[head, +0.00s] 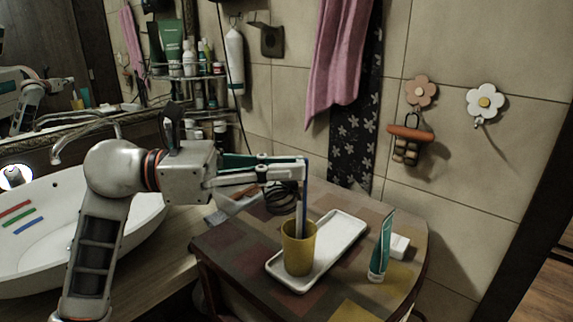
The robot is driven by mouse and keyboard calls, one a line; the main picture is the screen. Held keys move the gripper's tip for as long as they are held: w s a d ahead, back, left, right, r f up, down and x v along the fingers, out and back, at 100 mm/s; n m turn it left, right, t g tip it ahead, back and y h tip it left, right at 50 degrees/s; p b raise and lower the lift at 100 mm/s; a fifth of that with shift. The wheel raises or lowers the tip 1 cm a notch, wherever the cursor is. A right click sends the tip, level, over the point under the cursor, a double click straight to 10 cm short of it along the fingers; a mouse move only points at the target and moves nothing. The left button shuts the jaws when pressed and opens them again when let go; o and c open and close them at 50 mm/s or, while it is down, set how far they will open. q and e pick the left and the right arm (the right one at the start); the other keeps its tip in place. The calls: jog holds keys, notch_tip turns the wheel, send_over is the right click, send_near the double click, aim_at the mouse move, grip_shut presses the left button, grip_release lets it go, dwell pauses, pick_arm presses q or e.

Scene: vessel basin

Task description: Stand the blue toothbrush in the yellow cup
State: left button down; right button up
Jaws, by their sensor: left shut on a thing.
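The yellow cup (298,256) stands upright on the white tray (346,228), near the tray's left end. My left gripper (304,172) is shut on the blue toothbrush (304,190), high above the cup. The toothbrush hangs nearly upright, and its lower part reaches down to the cup's mouth. It looks as if its lower end is inside the rim, but I cannot tell how deep it goes or whether it touches the bottom. My right gripper is not in view.
A green toothpaste tube (382,248) stands right of the tray, beside a small white block (399,246). The white basin (100,220) on the left holds red, green and blue strips. A pink towel (336,50) hangs behind the small patchwork-topped table (240,240).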

pick_arm(q)
jog(key=c, duration=2.1)
grip_release()
notch_tip(320, 180, up, 10)
